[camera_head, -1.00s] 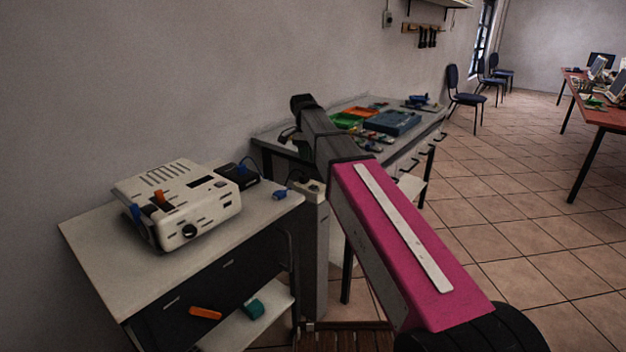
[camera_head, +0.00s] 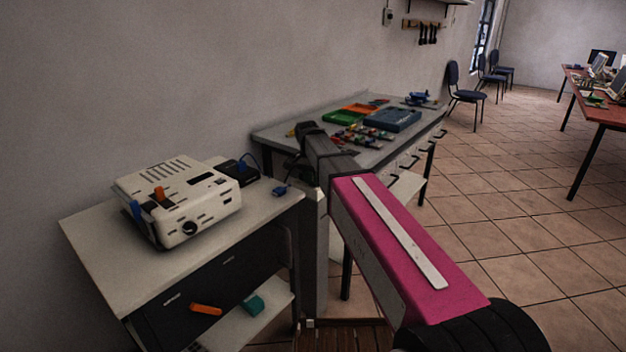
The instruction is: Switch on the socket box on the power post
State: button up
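A narrow grey post (camera_head: 314,255) stands between the white-topped cabinet and the workbench. I take it to be the power post. Its top is mostly hidden behind my arm, and I cannot make out the socket box or its switch. My pink arm reaches in from the lower right, and its dark wrist bends down just above the post top. My gripper (camera_head: 296,168) is a small dark shape beside the wrist, close to the post top. Its fingers are too dark and small to tell open from shut, or whether they touch anything.
A white device (camera_head: 180,200) with orange and blue parts sits on the cabinet (camera_head: 110,265), beside a black box (camera_head: 238,172) and a blue plug (camera_head: 281,190). The workbench (camera_head: 300,122) behind holds trays and small parts. Open tiled floor lies to the right.

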jog(key=shift+c, duration=0.3)
jog(key=c, duration=0.6)
jog(key=shift+s+d+t+y, duration=0.2)
jog(key=shift+s+t+y, duration=0.05)
jog(key=shift+t+y, duration=0.55)
jog(key=shift+y, duration=0.2)
jog(key=o, duration=0.7)
jog(key=shift+c, duration=0.2)
jog(key=shift+r, duration=0.1)
